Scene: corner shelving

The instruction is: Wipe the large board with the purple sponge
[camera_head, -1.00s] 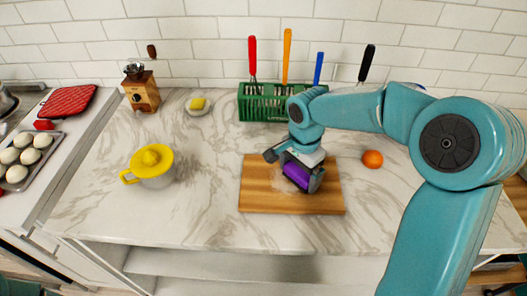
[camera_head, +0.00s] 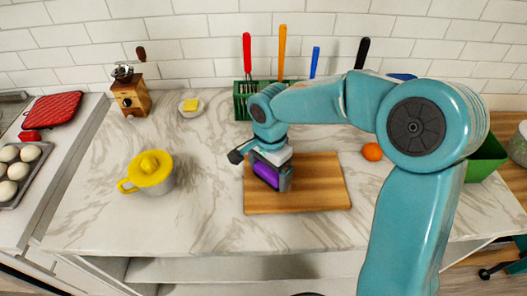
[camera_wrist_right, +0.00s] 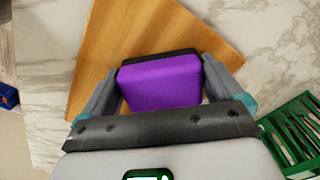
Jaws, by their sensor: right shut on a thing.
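The large wooden board (camera_head: 315,185) lies flat on the marble counter in the head view, and it also shows in the right wrist view (camera_wrist_right: 130,32). My right gripper (camera_head: 268,178) is shut on the purple sponge (camera_head: 267,174), over the board's left part. In the right wrist view the sponge (camera_wrist_right: 162,82) sits between the two fingers, with a dark layer along its far edge. I cannot tell whether the sponge touches the board. My left gripper is not in view.
A yellow-topped juicer (camera_head: 150,172) stands left of the board. A green rack (camera_head: 241,105) with coloured-handled utensils stands behind, partly hidden by my right arm. An orange (camera_head: 372,151) lies right of the board. The counter's front left is clear.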

